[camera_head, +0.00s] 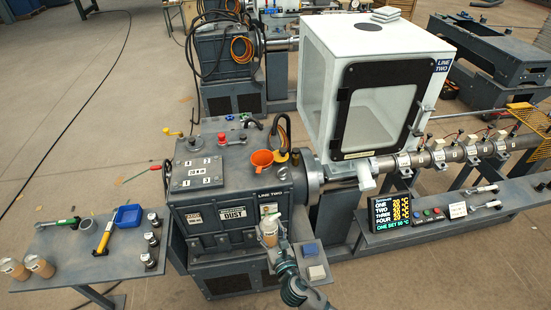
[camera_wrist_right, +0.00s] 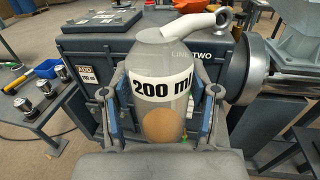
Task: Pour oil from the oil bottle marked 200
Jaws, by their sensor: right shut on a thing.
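My right gripper (camera_head: 272,243) is shut on the oil bottle (camera_head: 269,227) in front of the grey machine. In the right wrist view the bottle (camera_wrist_right: 163,65) stands upright between the two fingers and reads "200 ml". It is pale grey with a white spout at the top pointing right, and a brown round patch low on its front. An orange funnel (camera_head: 262,158) sits on top of the machine (camera_head: 237,190), behind and above the bottle. The bottle is apart from the funnel. My left gripper is not in view.
A side table (camera_head: 75,262) at left holds two brown-filled bottles (camera_head: 40,265), a blue tray (camera_head: 128,216), tools and metal parts. A white cabinet (camera_head: 360,90) stands right of the funnel.

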